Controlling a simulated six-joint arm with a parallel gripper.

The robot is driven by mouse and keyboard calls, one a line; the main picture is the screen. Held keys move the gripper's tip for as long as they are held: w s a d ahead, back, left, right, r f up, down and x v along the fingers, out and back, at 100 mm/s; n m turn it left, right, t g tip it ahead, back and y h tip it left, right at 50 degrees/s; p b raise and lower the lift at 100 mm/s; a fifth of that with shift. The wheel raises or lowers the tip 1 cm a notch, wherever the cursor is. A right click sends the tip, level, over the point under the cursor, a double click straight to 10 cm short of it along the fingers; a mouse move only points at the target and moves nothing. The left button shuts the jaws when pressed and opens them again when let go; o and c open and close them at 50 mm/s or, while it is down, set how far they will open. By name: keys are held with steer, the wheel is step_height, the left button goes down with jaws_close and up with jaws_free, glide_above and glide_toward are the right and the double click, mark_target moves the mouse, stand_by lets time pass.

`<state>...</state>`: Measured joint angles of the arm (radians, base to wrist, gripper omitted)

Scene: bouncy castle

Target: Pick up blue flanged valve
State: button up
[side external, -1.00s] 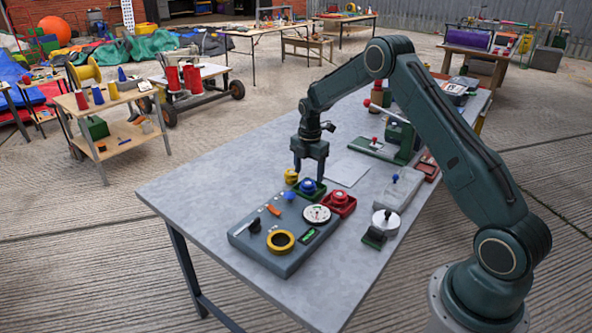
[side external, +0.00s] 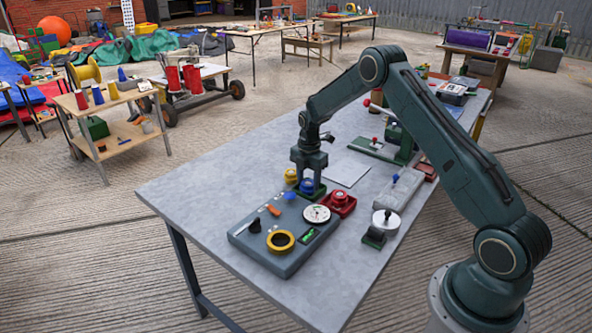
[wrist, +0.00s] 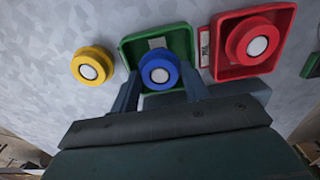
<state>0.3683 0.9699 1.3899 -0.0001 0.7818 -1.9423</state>
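The blue flanged valve (wrist: 160,71) has a round blue flange with a pale centre. It sits at a green square tray (wrist: 126,52), and it also shows in the side view (side external: 307,185) below my gripper. My gripper (side external: 309,176) points down over it. In the wrist view the two fingers of my gripper (wrist: 160,88) are apart, one on each side of the blue valve. I cannot tell whether they touch it. The valve's lower part is hidden.
A yellow flanged piece (wrist: 92,65) lies left of the green tray. A red flanged piece (wrist: 253,42) sits in a red tray (wrist: 284,18) to the right. A grey panel (side external: 270,262) with a yellow ring and dial stands close by. A white sheet (side external: 345,172) lies flat behind.

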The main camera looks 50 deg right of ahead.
mark_target(308, 183)
steer(key=c, duration=0.5)
steer(key=shift+r, duration=0.1)
step_height(308, 183, up, 20)
steer(key=shift+f, duration=0.1)
stand_by(0.5)
steer(key=shift+r, duration=0.2)
stand_by(0.5)
steer(key=shift+r, duration=1.8)
steer(key=shift+a, duration=0.1)
